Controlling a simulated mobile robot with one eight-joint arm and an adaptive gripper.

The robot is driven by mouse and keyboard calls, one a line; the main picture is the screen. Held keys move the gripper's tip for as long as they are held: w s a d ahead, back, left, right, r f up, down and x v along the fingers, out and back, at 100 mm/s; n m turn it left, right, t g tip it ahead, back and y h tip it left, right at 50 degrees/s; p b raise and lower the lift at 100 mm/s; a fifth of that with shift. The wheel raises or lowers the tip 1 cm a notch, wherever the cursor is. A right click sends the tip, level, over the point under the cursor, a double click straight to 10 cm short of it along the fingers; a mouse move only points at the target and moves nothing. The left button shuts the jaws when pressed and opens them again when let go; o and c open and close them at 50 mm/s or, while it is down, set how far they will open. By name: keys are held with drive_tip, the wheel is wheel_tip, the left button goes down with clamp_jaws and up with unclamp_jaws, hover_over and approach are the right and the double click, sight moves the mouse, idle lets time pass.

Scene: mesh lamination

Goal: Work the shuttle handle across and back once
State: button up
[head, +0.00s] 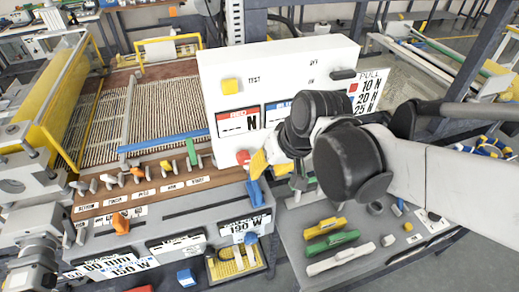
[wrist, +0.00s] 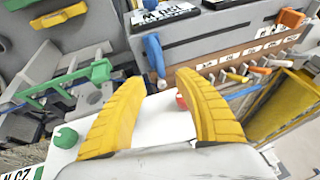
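My gripper (wrist: 158,78) is open, its two yellow fingers spread apart with nothing between them that it holds. In the head view its yellow fingertips (head: 259,163) are just above a blue upright handle (head: 255,194) at the right end of the loom's front panel. In the wrist view the blue handle (wrist: 152,52) stands beyond the fingertips, with its lower end in the gap between them; contact is not visible. An orange handle (head: 121,224) sits at the left of the front panel slot; it also shows in the wrist view (wrist: 291,18). No label names the shuttle handle.
A white test box (head: 225,70) with displays stands behind my gripper; its red knob (head: 243,157) is close to the fingers. A row of levers (head: 138,172) lines the panel's left. A grey tray (head: 300,235) with yellow, green and white bars lies right.

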sight(256, 183)
drive_tip(key=b+x, duration=0.2)
drive_tip(key=x, duration=0.7)
drive_tip(key=shift+w+f+b, duration=0.1)
drive_tip(key=shift+f+b, duration=0.2)
drive_tip(key=shift+f, duration=0.05)
clamp_jaws()
